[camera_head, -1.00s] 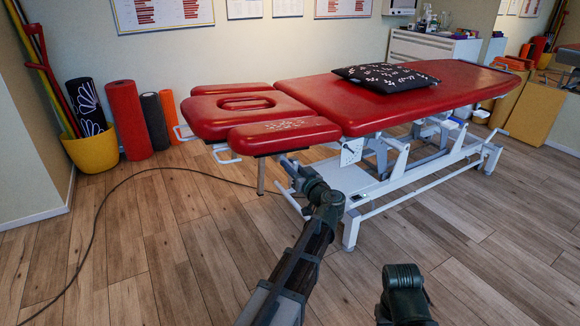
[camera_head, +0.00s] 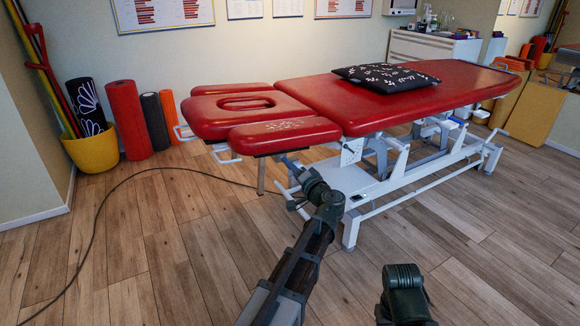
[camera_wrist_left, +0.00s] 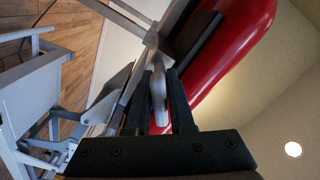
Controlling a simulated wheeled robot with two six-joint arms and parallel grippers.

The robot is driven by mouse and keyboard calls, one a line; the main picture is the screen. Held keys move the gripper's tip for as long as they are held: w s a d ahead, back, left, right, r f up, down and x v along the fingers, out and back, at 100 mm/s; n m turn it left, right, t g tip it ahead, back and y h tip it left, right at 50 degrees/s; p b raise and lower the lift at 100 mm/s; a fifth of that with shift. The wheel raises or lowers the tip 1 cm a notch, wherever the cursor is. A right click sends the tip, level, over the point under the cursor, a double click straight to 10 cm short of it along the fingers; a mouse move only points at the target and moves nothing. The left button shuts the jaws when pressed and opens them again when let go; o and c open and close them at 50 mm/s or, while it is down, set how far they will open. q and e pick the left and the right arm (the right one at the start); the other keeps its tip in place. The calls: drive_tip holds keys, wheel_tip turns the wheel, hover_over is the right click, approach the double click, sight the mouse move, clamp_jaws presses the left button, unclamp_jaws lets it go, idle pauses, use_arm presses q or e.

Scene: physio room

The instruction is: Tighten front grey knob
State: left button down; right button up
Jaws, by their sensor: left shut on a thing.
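The front grey knob (camera_wrist_left: 158,97) sits between the two dark fingers of my left gripper (camera_wrist_left: 157,90) in the left wrist view. The fingers are shut on it, beneath the red padding of the treatment table. In the head view my left gripper (camera_head: 284,160) reaches under the near front armrest pad (camera_head: 285,133), and the knob is hidden there. The red treatment table (camera_head: 370,97) stands on a white metal frame (camera_head: 400,183). My right gripper is out of view; only part of my right arm shows at the bottom.
A black patterned pillow (camera_head: 385,77) lies on the table. Foam rollers (camera_head: 125,118) and a yellow bucket (camera_head: 93,150) stand by the left wall. A dark cable (camera_head: 102,207) crosses the wooden floor, which is otherwise clear in front of the table.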

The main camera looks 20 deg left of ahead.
use_arm(q)
drive_tip(key=m, duration=0.3)
drive_tip(key=shift+m, duration=2.1)
drive_tip(key=c, duration=0.8)
unclamp_jaws()
drive_tip(key=shift+d, duration=0.1)
drive_tip(key=v, duration=1.3)
drive_tip(key=shift+s+d, duration=0.25)
drive_tip(key=shift+s, duration=0.05)
